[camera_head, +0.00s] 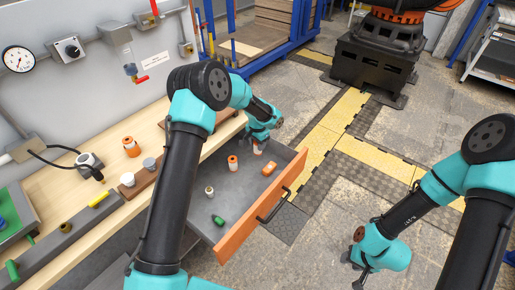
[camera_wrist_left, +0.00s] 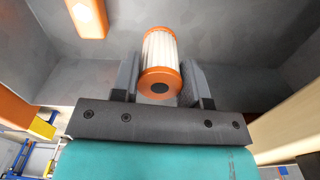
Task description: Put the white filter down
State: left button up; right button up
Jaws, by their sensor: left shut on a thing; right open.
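The white filter (camera_wrist_left: 160,50), pleated with orange end caps, stands between the two fingers of my left gripper (camera_wrist_left: 160,85) in the left wrist view. In the head view my left gripper (camera_head: 259,143) is at the far end of the open grey drawer (camera_head: 240,187), and the filter is mostly hidden beneath it. I cannot tell whether the filter touches the drawer floor. My right gripper (camera_head: 361,268) is open and empty, over the floor at the lower right, away from the drawer.
The drawer also holds an orange-capped cylinder (camera_head: 232,163), an orange block (camera_head: 269,169), a small pale cylinder (camera_head: 209,190) and a green piece (camera_head: 218,220). The drawer's orange front (camera_head: 262,221) has a black handle (camera_head: 272,207). The wooden bench (camera_head: 85,230) carries several parts.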

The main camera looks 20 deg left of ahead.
pick_arm(q)
jog(key=shift+w+a, duration=0.1)
jog(key=shift+w, duration=0.2)
jog(key=shift+f, duration=1.75)
jog(key=shift+f, duration=0.15)
jog(key=o, duration=0.9)
notch_tip(320, 180, up, 12)
jog(key=shift+r, duration=0.15)
